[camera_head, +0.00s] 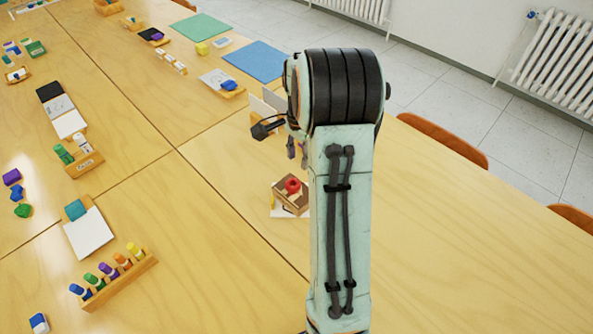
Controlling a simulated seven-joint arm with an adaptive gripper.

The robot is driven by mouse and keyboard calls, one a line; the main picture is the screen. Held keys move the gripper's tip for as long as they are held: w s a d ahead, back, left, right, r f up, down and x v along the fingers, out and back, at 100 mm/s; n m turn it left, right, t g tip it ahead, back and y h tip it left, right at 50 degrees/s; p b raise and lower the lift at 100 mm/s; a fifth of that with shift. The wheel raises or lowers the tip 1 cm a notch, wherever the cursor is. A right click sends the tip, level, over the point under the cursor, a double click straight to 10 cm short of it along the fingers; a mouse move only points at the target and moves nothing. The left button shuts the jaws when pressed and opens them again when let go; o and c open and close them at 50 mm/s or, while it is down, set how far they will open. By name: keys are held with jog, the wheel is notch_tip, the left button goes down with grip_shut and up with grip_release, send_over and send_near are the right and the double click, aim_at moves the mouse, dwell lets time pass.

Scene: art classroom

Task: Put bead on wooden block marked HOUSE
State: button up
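A red, ring-like piece (292,186), possibly the bead, sits in or on a small brown wooden box (303,209) just left of my arm. Pale wooden pieces show beside it in the box. No marking HOUSE is legible, so I cannot tell which piece is that block. My gripper (297,152) is partly hidden behind my arm. Its two fingertips show apart, above and behind the box in the picture, with nothing visible between them. The gripper looks open and empty.
A rack of coloured bottles (122,276) and a white pad (89,233) lie at left. A blue mat (256,61) and green mat (202,27) lie farther back. Orange chairs (441,139) line the right edge. The table right of my arm is clear.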

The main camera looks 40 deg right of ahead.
jog(key=s+a+r+n, duration=0.3)
jog(key=a+r+n, duration=0.15)
jog(key=a, duration=0.45)
jog(key=s+a+r+n, duration=0.2)
jog(key=a+r+n, duration=0.25)
jog(key=a, duration=0.35)
jog(key=s+a+n, duration=1)
jog(key=s, duration=0.3)
jog(key=shift+s+a+f+y, duration=0.25)
jog(key=shift+s+f+y, duration=0.05)
jog(key=shift+f+y, duration=0.1)
